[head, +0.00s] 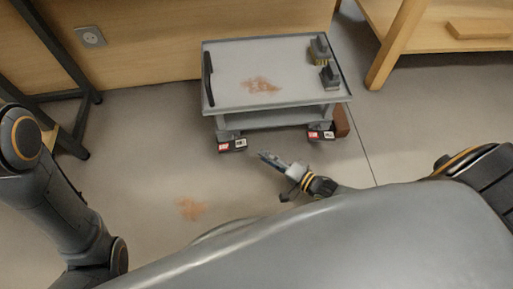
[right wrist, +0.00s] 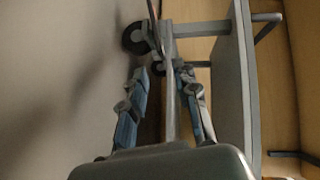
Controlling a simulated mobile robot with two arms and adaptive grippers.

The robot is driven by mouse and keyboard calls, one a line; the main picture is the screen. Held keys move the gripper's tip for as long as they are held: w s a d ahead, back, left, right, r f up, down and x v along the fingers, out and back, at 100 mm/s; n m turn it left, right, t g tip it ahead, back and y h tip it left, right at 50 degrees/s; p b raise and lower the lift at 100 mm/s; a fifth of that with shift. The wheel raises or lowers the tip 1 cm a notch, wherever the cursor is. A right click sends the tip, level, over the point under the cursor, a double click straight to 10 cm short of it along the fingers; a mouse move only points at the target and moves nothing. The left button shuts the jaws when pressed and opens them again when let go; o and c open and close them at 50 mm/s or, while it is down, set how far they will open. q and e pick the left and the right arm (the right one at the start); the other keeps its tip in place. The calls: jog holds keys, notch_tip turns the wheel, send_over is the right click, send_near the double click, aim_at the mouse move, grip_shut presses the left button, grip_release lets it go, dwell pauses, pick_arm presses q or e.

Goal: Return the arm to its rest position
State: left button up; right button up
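My right gripper (head: 264,157) is low in front of a grey cart (head: 225,65) in the head view, pointing up and left. In the right wrist view its two blue-grey fingers (right wrist: 163,78) are spread apart, with nothing visibly held between them. The cart's frame and a dark wheel show beyond the fingers; I cannot tell whether the gripper touches the cart. My left arm (head: 45,200) is bent at the left edge of the head view. Its gripper is out of the picture.
Two small grey-topped blocks (head: 319,51) stand at the cart's right edge. Brown stains mark the cart top (head: 260,86) and the floor (head: 190,208). A wooden bench (head: 396,45) stands at upper right, and a dark frame (head: 70,65) at left. Open floor lies right of the cart.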

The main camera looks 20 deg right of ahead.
jog(key=shift+s+d+r, duration=0.15)
jog(key=shift+s+d, duration=0.15)
jog(key=shift+s, duration=0.25)
